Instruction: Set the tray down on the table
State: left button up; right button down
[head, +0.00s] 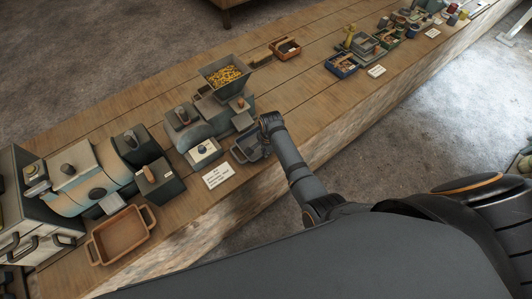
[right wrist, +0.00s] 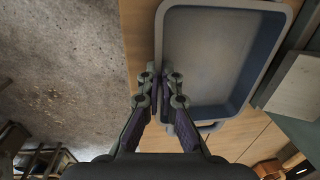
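A grey-blue tray (head: 247,150) with raised walls is near the table's front edge, beside the grey machine; it also shows in the right wrist view (right wrist: 215,55). My right gripper (head: 268,124) is at the tray and hides part of it in the head view. In the right wrist view, its two fingers (right wrist: 160,88) are close together, one on each side of the tray's left wall, pinching it. I cannot tell whether the tray touches the wooden table (head: 300,98) or hangs just above it. My left gripper is not in view.
A grey machine with a hopper of yellow pieces (head: 223,76) stands behind the tray. A white label card (head: 218,176) lies to its left. A brown tray (head: 121,236) sits farther left. Bare wood lies right of the tray.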

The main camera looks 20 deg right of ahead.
jog(key=c, duration=2)
grip_release()
jog(key=shift+f, duration=0.1)
jog(key=o, duration=0.5)
jog(key=shift+r, duration=0.2)
jog(key=r, duration=0.4)
jog(key=s+r, duration=0.1)
jog(key=r, duration=0.6)
jog(key=shift+s+d+r, duration=0.2)
jog(key=shift+d+r, duration=0.05)
jog(key=shift+r, duration=0.15)
